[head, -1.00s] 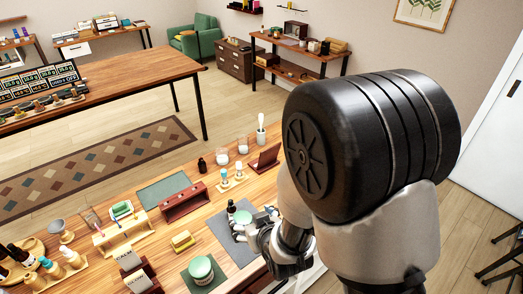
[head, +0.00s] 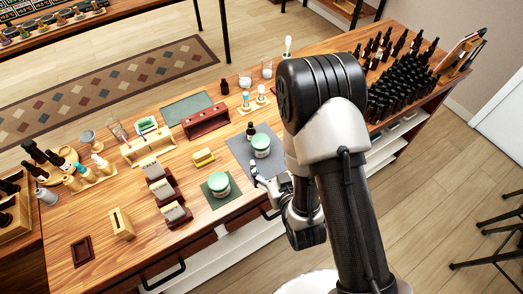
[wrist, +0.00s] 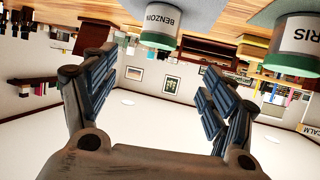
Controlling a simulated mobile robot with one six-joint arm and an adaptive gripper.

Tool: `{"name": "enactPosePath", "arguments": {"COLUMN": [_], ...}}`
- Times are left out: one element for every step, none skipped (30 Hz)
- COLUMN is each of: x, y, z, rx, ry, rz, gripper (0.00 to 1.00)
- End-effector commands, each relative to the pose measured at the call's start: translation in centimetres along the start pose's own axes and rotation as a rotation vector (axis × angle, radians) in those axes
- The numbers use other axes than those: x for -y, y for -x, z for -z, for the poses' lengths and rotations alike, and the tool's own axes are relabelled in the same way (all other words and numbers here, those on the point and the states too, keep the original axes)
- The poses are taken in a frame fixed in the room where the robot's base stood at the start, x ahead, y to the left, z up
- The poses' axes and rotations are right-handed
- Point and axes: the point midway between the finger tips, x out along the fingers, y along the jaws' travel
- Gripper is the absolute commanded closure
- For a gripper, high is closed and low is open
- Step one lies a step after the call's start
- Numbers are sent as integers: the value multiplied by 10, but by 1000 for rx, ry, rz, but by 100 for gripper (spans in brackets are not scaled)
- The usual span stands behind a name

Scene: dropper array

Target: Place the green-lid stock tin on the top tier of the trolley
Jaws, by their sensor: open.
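Two white tins with green lids stand on the workbench. One tin (head: 261,147) is on a grey mat beside a small dark bottle (head: 250,131); the other tin (head: 218,185) is on a green mat. The wrist view looks upside down; there one tin reads BENZOIN (wrist: 159,34) and the other reads IRIS (wrist: 298,45). My gripper (head: 262,180) is open and empty, just in front of the tin on the grey mat and apart from it. In the wrist view its spread fingers (wrist: 158,68) have nothing between them. I cannot pick out the trolley.
The workbench (head: 120,207) carries a yellow block (head: 203,157), a red-brown rack (head: 206,121) and card holders (head: 160,180). Many dark bottles (head: 393,97) crowd the right end. Open floor (head: 440,190) lies to the right, with black stool legs at the edge.

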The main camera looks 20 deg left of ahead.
Motion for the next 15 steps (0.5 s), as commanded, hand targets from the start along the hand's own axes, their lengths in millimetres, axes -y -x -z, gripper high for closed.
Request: {"name": "enactPosePath", "arguments": {"x": [0, 0, 0, 0, 0, 0, 0, 0, 0, 0, 0, 0, 0, 0, 0], "y": [-14, -20, -24, -26, -27, -29, -30, -31, -33, -34, -35, -37, -38, -39, -40], "z": [0, 1, 0, -1, -1, -1, -1, -1, -1, -1, 0, -1, 0, 0, 0], "rx": [-4, -5, -6, -7, -6, -6, -5, -5, -5, -5, -6, -5, -6, -5, -6], "ry": [1, 1, 0, 0, 0, 0, 0, 0, 0, 0, 0, 0, 0, 0, 0], "rz": [0, 0, 0, 0, 0, 0, 0, 0, 0, 0, 1, 1, 1, 1, 1], "gripper": [23, 23, 23, 23, 23, 23, 23, 23, 23, 23, 23, 23, 23, 23, 23]}}
